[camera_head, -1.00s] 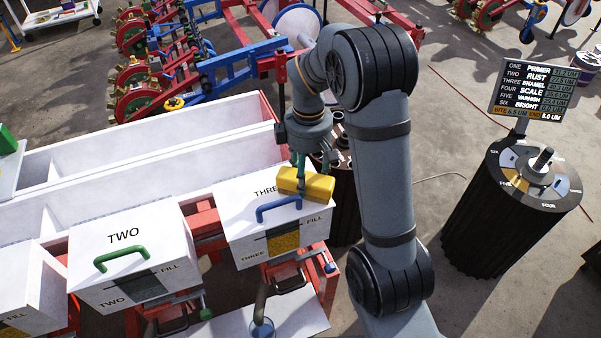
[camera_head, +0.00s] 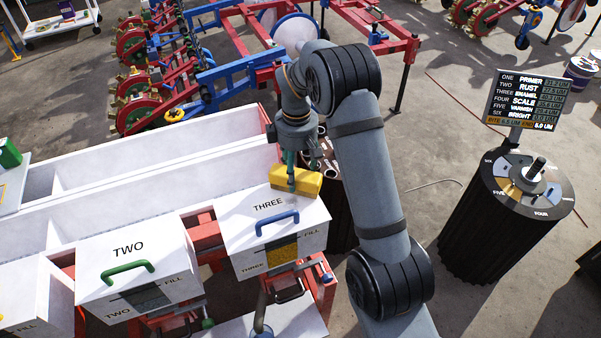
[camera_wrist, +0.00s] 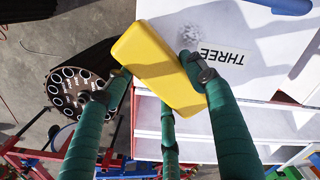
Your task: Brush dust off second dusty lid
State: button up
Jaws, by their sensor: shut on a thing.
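My gripper (camera_head: 291,172) is shut on a yellow block-shaped brush (camera_head: 296,180). It holds the brush at the far edge of the white lid marked THREE (camera_head: 235,226), which has a blue handle (camera_head: 278,217). In the wrist view the gripper's green fingers (camera_wrist: 158,76) grip the yellow brush (camera_wrist: 160,62), and a grey speckled dust patch (camera_wrist: 194,38) lies on the lid between the brush and the word THREE. Whether the brush touches the lid is unclear. The white lid marked TWO (camera_head: 100,264), with a green handle (camera_head: 128,272), shows no clear dust.
Long white hopper troughs (camera_head: 150,150) run behind the lids. A black drum with a dial (camera_head: 500,215) and a readout sign (camera_head: 527,99) stand at right. A dark holder of tubes (camera_head: 328,165) stands just behind lid THREE. Red and blue machine frames fill the back.

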aim_at(310, 180)
jog(key=shift+w+a, duration=0.1)
jog(key=shift+w, duration=0.4)
jog(key=shift+w+d+f, duration=0.15)
jog(key=shift+d, duration=0.55)
jog(key=shift+d+f, duration=0.15)
jog(key=shift+d, duration=0.1)
jog(key=shift+s+d+b, duration=0.25)
jog(key=shift+s+b, duration=0.2)
jog(key=shift+s, duration=0.35)
jog(key=shift+s+d+b, duration=0.25)
jog(key=shift+s+b, duration=0.25)
jog(key=shift+s, duration=0.25)
jog(key=shift+s+d+b, duration=0.25)
jog(key=shift+s+b, duration=0.2)
jog(key=shift+s, duration=0.35)
jog(key=shift+s+d+r+b, duration=0.15)
jog(key=shift+s+d+b, duration=0.1)
jog(key=shift+s, duration=0.3)
jog(key=shift+s+d+r+b, duration=0.1)
jog(key=shift+s+d+b, duration=0.1)
jog(key=shift+s, duration=0.35)
jog(key=shift+r, duration=0.1)
notch_tip(310, 180, up, 6)
jog(key=p, duration=0.5)
